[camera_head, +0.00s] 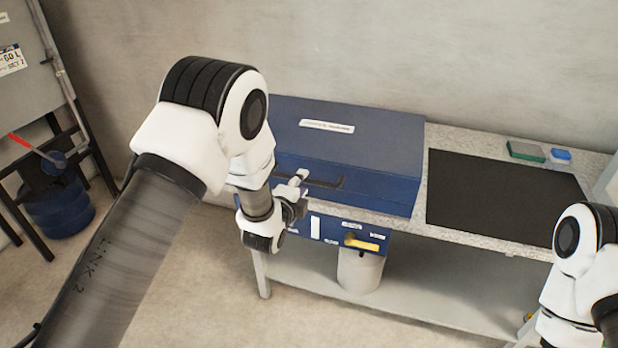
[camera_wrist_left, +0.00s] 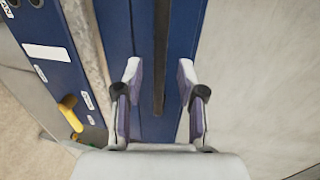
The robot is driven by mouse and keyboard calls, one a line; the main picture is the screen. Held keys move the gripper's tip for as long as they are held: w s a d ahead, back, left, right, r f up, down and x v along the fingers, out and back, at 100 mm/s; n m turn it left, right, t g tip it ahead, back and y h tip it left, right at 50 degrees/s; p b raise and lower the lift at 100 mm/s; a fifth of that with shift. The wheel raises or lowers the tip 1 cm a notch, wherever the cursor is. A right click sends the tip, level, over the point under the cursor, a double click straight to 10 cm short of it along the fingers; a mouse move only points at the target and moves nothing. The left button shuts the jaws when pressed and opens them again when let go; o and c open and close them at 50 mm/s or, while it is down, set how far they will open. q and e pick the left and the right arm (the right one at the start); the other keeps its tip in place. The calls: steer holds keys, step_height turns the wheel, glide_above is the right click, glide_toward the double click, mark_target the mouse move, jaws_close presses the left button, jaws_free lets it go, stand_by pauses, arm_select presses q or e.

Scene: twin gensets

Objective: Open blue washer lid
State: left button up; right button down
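The blue washer (camera_head: 385,138) stands on the bench with its lid closed. It has a white label on top and a dark handle bar (camera_head: 328,183) on its front side. My left gripper (camera_head: 299,181) is at the front of the lid, near the left end of the handle. In the left wrist view my left gripper (camera_wrist_left: 160,68) is open. The dark handle (camera_wrist_left: 162,50) runs between its two spread fingers, against the blue lid (camera_wrist_left: 118,22). I cannot tell whether a finger touches it. My right gripper is out of view.
A blue panel with a yellow handle (camera_head: 366,244) sits below the washer. A black mat (camera_head: 495,197) lies on the bench (camera_head: 465,138) to the right, with a green box (camera_head: 526,151) and a blue item (camera_head: 561,156) behind it. A bucket (camera_head: 359,272) stands on the lower shelf.

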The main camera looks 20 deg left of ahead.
arm_select(q)
steer(key=x, duration=0.2)
steer(key=shift+w, duration=0.3)
steer(key=shift+w+a+f, duration=0.1)
jaws_close()
